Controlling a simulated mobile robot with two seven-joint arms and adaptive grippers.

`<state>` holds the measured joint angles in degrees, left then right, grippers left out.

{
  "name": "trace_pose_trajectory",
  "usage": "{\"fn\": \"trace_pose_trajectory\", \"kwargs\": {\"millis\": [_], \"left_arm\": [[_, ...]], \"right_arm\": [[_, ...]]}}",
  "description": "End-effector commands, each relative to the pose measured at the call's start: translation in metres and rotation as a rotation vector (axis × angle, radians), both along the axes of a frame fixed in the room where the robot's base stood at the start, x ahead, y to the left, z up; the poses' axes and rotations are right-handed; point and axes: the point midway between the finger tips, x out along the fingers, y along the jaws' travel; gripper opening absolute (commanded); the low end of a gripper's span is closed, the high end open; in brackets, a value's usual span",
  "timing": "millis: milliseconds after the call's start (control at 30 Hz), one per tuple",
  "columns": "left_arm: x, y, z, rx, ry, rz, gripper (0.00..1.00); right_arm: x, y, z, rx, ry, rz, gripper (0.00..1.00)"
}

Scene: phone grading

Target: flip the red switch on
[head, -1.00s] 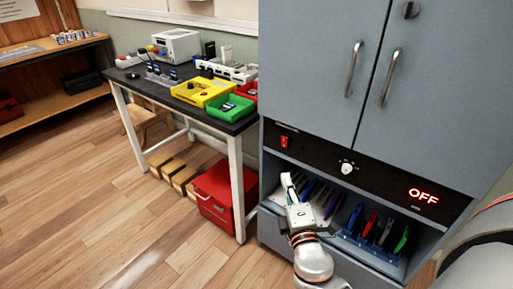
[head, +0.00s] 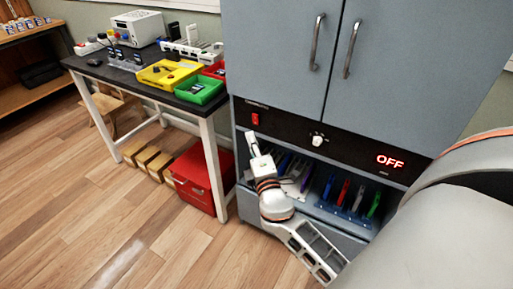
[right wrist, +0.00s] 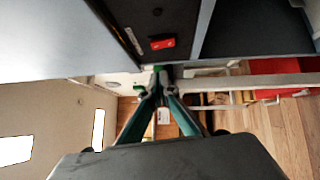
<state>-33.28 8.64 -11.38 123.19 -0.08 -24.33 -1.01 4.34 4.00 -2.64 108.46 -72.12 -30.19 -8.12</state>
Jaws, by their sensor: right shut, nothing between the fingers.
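The red switch (head: 255,119) is on the left end of the black control panel (head: 360,150) of the grey cabinet. It also shows near the top middle of the right wrist view (right wrist: 162,43). The lit display (head: 390,161) at the panel's right end reads OFF. My right gripper (head: 250,136) is just below the switch in the head view, its fingers shut and empty. In the right wrist view the fingertips (right wrist: 157,72) meet below the switch in the picture, with a small gap between. My left gripper is not in view.
A white knob (head: 317,141) sits on the panel right of the switch. Below is an open shelf with several coloured phones (head: 344,195). Left stand a black-topped workbench (head: 125,73) with trays and a red box (head: 195,181) beneath. The floor in front is clear.

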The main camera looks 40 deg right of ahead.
Motion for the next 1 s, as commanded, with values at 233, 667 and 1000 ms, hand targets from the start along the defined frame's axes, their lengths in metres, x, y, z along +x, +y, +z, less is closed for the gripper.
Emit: {"fn": "trace_pose_trajectory", "kwargs": {"millis": [233, 667, 1000], "left_arm": [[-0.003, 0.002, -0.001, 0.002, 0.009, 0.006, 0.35], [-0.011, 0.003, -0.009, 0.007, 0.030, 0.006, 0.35], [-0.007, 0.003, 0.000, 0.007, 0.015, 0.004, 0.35]], "right_arm": [[0.037, -0.025, 0.007, -0.003, -0.001, -0.002, 0.00], [0.047, -0.050, 0.008, 0.002, 0.001, 0.000, 0.00], [0.048, -0.051, 0.013, 0.011, 0.002, -0.001, 0.00]]}}
